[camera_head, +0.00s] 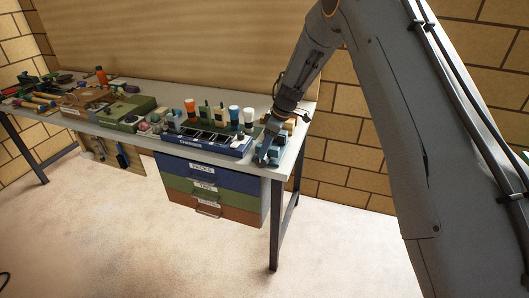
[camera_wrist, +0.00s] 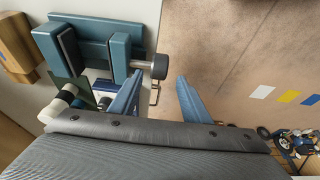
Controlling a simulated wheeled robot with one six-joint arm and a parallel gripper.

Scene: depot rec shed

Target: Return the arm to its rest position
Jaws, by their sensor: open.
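My arm reaches down from the upper right in the head view, and my gripper (camera_head: 268,150) is over the right end of the workbench (camera_head: 305,133). A dark green plate and a white-and-black cylinder (camera_wrist: 62,98) are beside the left finger. Whether a finger touches any of these I cannot tell.
A blue organizer tray (camera_head: 215,146) with several upright bottles stands left of my gripper. A green case (camera_head: 126,112) and tools lie farther left. Drawers (camera_head: 210,185) hang under the bench. The floor (camera_head: 130,240) in front is clear. A brick wall is behind.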

